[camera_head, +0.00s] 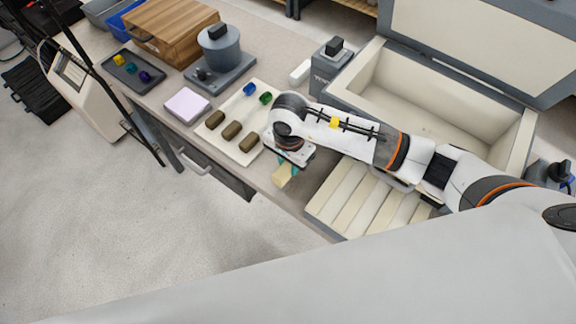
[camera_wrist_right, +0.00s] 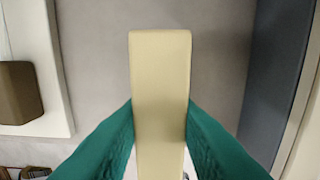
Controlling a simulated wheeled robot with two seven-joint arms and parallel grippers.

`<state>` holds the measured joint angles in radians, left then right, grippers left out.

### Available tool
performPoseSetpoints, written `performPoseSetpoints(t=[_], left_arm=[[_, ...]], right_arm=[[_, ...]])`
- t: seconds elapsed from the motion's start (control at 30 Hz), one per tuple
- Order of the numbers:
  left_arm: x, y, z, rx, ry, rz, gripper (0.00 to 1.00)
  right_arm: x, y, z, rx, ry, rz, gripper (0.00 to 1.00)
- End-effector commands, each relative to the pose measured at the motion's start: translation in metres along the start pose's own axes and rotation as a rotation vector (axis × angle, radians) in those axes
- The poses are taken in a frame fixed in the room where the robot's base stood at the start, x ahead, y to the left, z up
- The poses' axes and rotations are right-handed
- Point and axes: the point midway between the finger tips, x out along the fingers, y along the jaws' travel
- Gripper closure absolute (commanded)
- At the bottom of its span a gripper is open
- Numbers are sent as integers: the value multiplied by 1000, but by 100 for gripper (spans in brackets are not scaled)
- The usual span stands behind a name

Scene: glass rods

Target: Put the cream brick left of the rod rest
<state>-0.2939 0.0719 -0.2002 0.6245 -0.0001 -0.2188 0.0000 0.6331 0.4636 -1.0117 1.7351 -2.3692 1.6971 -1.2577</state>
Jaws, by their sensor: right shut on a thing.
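My right gripper (camera_head: 289,165) is shut on the cream brick (camera_head: 282,177), over the worktop near its front edge. In the right wrist view the brick (camera_wrist_right: 160,75) stands lengthwise between the teal fingers (camera_wrist_right: 160,125). I cannot tell whether it touches the worktop. The slatted cream panel with a grey frame (camera_head: 345,207), which looks like the rod rest, lies to the right of the brick, apart from it. A grey edge (camera_wrist_right: 270,75) shows at the right in the wrist view. My left gripper is not in view.
A pale tray (camera_head: 213,139) with brown blocks and blue and green pieces lies left of the brick. A large open cream-lined box (camera_head: 350,93) stands behind the slatted panel. A lilac pad (camera_head: 187,105) is further left. Bare worktop shows between tray and panel.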

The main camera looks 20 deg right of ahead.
Motion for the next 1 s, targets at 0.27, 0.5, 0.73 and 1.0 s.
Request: performPoseSetpoints(t=[0.27, 0.5, 0.73, 1.0], left_arm=[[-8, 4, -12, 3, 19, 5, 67], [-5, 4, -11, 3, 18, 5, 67], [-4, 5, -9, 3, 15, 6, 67], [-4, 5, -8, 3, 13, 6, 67]], right_arm=[[26, 0, 0, -1, 1, 1, 99], [27, 0, 0, -1, 0, 1, 99], [28, 0, 0, -1, 0, 0, 51], [28, 0, 0, -1, 1, 0, 51]])
